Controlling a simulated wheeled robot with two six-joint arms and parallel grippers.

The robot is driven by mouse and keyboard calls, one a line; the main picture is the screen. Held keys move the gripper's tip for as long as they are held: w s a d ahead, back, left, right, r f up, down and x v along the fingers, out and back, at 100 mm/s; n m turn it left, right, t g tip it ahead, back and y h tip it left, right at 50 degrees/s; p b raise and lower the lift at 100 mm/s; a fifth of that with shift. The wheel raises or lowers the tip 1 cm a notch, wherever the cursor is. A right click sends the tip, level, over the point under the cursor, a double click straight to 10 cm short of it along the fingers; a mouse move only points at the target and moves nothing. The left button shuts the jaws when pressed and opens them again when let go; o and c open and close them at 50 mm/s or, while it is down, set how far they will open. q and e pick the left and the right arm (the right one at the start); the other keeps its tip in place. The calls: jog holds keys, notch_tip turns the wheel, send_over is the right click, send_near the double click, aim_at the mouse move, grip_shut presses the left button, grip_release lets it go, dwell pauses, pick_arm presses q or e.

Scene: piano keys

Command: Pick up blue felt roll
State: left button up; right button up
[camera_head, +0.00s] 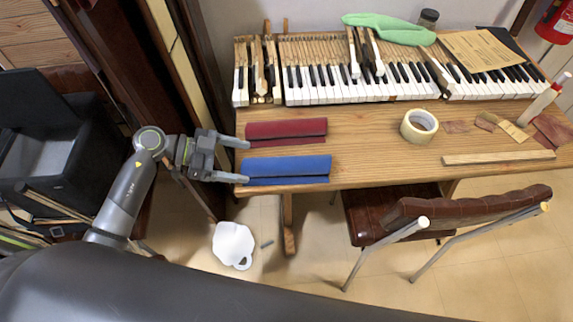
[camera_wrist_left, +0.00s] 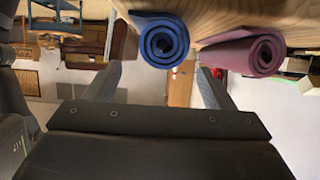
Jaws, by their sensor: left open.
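The blue felt roll (camera_head: 288,168) lies near the table's front edge, its length running left to right. Its spiral end faces me in the left wrist view (camera_wrist_left: 150,42). My left gripper (camera_head: 246,161) is open and empty at the roll's left end. Its lower finger tip in the head view is at the roll's left end; I cannot tell if they touch. In the left wrist view the roll end shows beyond and between the two open fingers (camera_wrist_left: 160,80). My right gripper is not in view.
A dark red felt roll (camera_head: 287,132) lies parallel just behind the blue one, close to the upper finger. Piano keys (camera_head: 335,85) stand at the back. A tape roll (camera_head: 419,126) and wooden strip (camera_head: 498,158) lie to the right. A brown chair (camera_head: 440,211) stands in front.

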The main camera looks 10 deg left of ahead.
aim_at(249, 162)
pick_arm(q)
jog(key=shift+p+x, duration=0.3)
jog(key=shift+x, duration=2.55)
jog(key=c, duration=1.2)
jog(key=shift+o, duration=0.2)
jog(key=shift+r, duration=0.1)
